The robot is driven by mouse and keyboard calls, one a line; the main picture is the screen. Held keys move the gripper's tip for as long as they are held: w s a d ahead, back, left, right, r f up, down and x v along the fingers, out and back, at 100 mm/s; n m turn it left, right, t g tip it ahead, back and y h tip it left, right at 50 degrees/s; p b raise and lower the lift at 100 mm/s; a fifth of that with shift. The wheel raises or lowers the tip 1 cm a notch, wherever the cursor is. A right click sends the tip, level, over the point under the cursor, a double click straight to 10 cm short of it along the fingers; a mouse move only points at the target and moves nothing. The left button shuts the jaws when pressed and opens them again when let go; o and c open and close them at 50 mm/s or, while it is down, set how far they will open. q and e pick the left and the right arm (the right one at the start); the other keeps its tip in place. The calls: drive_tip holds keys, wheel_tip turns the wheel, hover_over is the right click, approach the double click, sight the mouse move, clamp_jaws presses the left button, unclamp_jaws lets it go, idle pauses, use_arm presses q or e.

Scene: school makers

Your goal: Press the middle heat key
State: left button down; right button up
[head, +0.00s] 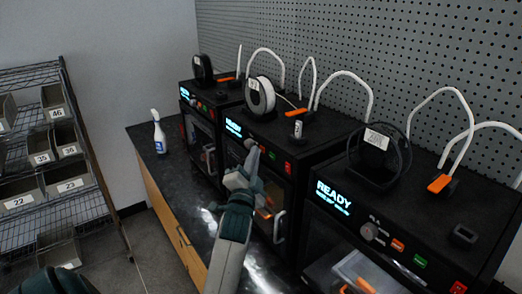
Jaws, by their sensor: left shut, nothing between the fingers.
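The middle printer (309,150) is a black box on the bench with a lit blue display (233,128). Its front panel has a knob (249,143), a green key (272,156) and a red key (288,168). An orange heat key beside the knob is too small and too close to my fingertips to make out clearly. My left gripper (252,158) is shut and empty, its tips pointing up in front of this panel, just below the knob. I cannot tell whether the tips touch it. My right gripper is not in view.
Similar printers stand at the left (215,95) and right (440,215); the right one displays READY. White tubes and filament spools (259,95) rise above them. A spray bottle (159,132) stands on the dark bench (180,178). A wire rack (85,170) with grey bins is at left.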

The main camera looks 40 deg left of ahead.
use_arm(q)
drive_tip(key=shift+w, duration=0.15)
idle(0.5)
drive_tip(key=shift+s+a+p, duration=0.1)
drive_tip(key=shift+s+p, duration=0.3)
drive_tip(key=shift+s, duration=0.2)
drive_tip(key=s+a+p, duration=0.1)
drive_tip(key=s+p, duration=0.1)
drive_tip(key=s, duration=0.3)
drive_tip(key=shift+s+a, duration=0.35)
drive_tip(key=shift+s, duration=0.05)
idle(0.9)
